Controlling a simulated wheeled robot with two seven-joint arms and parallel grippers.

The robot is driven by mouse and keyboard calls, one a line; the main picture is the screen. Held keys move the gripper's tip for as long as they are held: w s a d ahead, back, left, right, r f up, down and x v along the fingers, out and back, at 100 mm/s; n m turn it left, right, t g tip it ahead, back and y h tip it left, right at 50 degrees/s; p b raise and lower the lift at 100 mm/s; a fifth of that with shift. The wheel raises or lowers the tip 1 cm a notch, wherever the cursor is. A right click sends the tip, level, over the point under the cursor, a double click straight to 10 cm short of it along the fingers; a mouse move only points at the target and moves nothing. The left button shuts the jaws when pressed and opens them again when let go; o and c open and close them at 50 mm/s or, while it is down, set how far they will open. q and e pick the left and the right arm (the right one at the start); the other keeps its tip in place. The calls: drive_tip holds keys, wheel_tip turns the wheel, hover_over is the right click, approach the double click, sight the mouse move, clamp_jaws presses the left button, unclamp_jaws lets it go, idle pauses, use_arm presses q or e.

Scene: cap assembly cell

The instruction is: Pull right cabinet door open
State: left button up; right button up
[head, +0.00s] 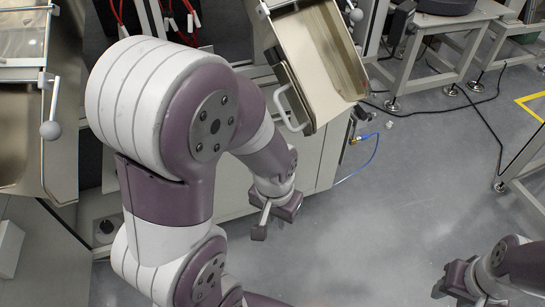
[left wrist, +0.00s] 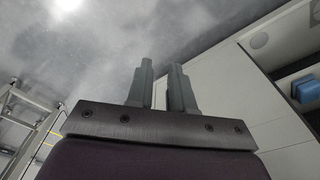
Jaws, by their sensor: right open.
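The pale cabinet front (head: 312,170) stands below the metal chute in the head view; its right door's outline is partly hidden by my left arm. My left gripper (head: 272,220) is in front of the cabinet's lower part, pointing down toward the floor. In the left wrist view its two fingers (left wrist: 161,90) stand close together with a narrow empty gap. Pale cabinet panels (left wrist: 225,85) show to their right, apart from the fingers. I cannot tell whether the door stands ajar. My right gripper (head: 447,280) is open and empty over the floor at lower right.
A metal chute (head: 320,60) with a white handle (head: 290,110) overhangs the cabinet. A blue cable (head: 368,160) lies by the cabinet's right side. Work tables (head: 440,50) stand at the back right. The grey floor between my grippers is clear.

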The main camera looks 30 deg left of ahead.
use_arm(q)
wheel_tip(320, 180, down, 9)
drive_tip(key=w+a+n+b, duration=0.1)
drive_tip(key=b, duration=0.2)
drive_tip(key=w+a+f+n+t+y+b, duration=0.1)
drive_tip(key=w+a+f+n+t+b, duration=0.25)
drive_tip(key=w+f, duration=0.45)
drive_tip(key=w+a+f+n+t+y+b, duration=0.25)
drive_tip(key=w+a+f+n+t, duration=0.25)
drive_tip(key=w+f, duration=0.4)
drive_tip(key=a+r+n+t+y+b, duration=0.25)
drive_tip(key=r+n+t+y, duration=0.35)
drive_tip(key=r+n+t, duration=0.6)
drive_tip(key=w+a+r+m+b, duration=0.1)
drive_tip(key=w+a+r, duration=0.3)
drive_tip(key=w+r, duration=0.5)
drive_tip(key=shift+w+a+m+t+b, duration=0.15)
drive_tip(key=shift+a+m+t+b, duration=0.25)
drive_tip(key=shift+b, duration=0.25)
use_arm(e)
wheel_tip(320, 180, down, 17)
drive_tip(key=shift+w, duration=0.15)
use_arm(q)
drive_tip(key=shift+r, duration=0.1)
